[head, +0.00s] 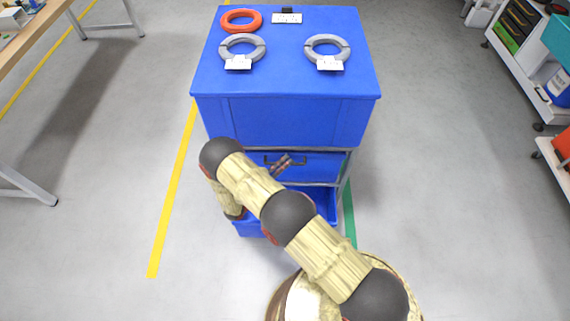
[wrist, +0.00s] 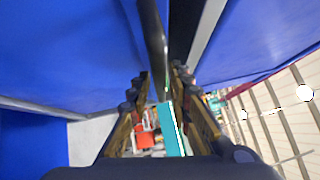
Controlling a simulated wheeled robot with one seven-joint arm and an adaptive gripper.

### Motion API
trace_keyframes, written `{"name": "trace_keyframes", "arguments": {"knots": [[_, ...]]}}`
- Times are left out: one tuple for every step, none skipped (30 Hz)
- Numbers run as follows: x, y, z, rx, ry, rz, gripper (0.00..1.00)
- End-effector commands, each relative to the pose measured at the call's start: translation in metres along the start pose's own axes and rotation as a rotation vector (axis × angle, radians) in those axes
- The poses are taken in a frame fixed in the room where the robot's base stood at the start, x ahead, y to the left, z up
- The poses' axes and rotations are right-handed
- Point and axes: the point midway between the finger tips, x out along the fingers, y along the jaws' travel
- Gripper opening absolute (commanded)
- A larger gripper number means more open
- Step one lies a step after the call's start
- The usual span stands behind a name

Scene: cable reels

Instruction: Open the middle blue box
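The middle blue box (head: 325,167) sits under the large blue top in the metal frame, and its front looks flush with the frame. Its dark handle (head: 270,161) is partly covered by my gripper (head: 284,165). In the wrist view the dark handle bar (wrist: 154,38) runs down from the top edge to between the fingertips of my gripper (wrist: 162,76). The fingers stand apart on either side of the bar, with a gap between them. I cannot tell whether either finger touches it. My arm hides the left part of the box.
A lower blue box (head: 325,203) sticks out below, partly behind my arm. On the blue top (head: 290,100) lie an orange reel (head: 241,28) and two grey reels with labels. Shelving stands at right and a table at left. The floor on both sides is clear.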

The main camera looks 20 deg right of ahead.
Motion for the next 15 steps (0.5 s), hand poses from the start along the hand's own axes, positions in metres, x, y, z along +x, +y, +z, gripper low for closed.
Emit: {"name": "trace_keyframes", "arguments": {"knots": [[-0.0001, 0.0001, -0.0001, 0.000, 0.000, 0.000, 0.15], [-0.0001, 0.0001, -0.0001, 0.000, 0.000, 0.000, 0.14], [-0.0001, 0.0001, -0.0001, 0.000, 0.000, 0.000, 0.11], [-0.0001, 0.0001, -0.0001, 0.000, 0.000, 0.000, 0.10], [-0.0001, 0.0001, -0.0001, 0.000, 0.000, 0.000, 0.08], [-0.0001, 0.0002, -0.0001, 0.000, 0.000, 0.000, 0.06], [-0.0001, 0.0002, -0.0001, 0.000, 0.000, 0.000, 0.04], [-0.0001, 0.0003, -0.0001, 0.000, 0.000, 0.000, 0.02], [-0.0002, 0.0003, -0.0001, 0.000, 0.000, 0.000, 0.00], [-0.0002, 0.0004, -0.0002, 0.000, 0.000, 0.000, 0.00], [-0.0002, 0.0004, -0.0002, 0.000, 0.000, 0.001, 0.00], [-0.0002, 0.0005, -0.0002, 0.000, 0.000, 0.001, 0.00], [-0.0002, 0.0005, -0.0002, 0.000, 0.000, 0.001, 0.00], [-0.0002, 0.0005, -0.0002, 0.000, 0.000, 0.001, 0.00], [-0.0002, 0.0006, -0.0002, 0.000, 0.000, 0.001, 0.00]]}}
